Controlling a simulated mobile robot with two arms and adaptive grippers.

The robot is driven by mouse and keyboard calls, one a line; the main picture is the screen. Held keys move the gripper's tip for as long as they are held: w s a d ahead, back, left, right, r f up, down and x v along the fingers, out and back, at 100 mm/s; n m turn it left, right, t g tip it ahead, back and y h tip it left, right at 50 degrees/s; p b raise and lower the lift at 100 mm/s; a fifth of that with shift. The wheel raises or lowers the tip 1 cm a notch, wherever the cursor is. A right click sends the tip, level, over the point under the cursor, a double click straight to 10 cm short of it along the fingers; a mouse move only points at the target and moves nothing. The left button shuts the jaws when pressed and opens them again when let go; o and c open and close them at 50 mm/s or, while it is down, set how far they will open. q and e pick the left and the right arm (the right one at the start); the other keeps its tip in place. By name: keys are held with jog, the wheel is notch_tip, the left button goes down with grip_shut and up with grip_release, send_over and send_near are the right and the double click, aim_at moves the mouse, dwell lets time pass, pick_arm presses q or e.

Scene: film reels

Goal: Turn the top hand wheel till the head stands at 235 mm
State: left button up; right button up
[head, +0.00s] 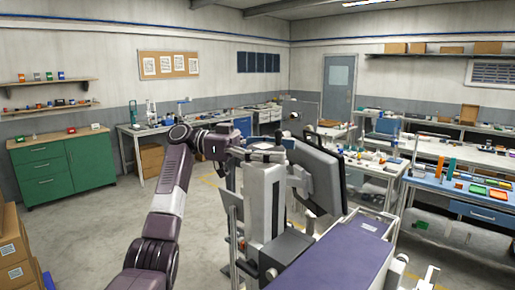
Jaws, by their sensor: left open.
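My left arm rises from the bottom and bends right at its top. My left gripper (240,152) is at the upper left side of a pale upright column (264,200). It is open, but its fingertips are small and hard to separate from the column's top. I cannot make out the top hand wheel clearly, nor whether the gripper touches it. No head or millimetre reading is legible. A dark-framed screen (322,178) stands tilted just right of the column. My right gripper is not in view.
A purple flat surface (335,262) lies in front of the column. A blue-topped bench (455,190) with small coloured items stands at right. A green cabinet (62,168) stands at left, and cardboard boxes (14,250) are at lower left. Open floor lies left of my arm.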

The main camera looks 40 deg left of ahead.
pick_arm(q)
jog(key=v, duration=1)
jog(key=shift+a, duration=0.2)
jog(key=shift+o, duration=0.5)
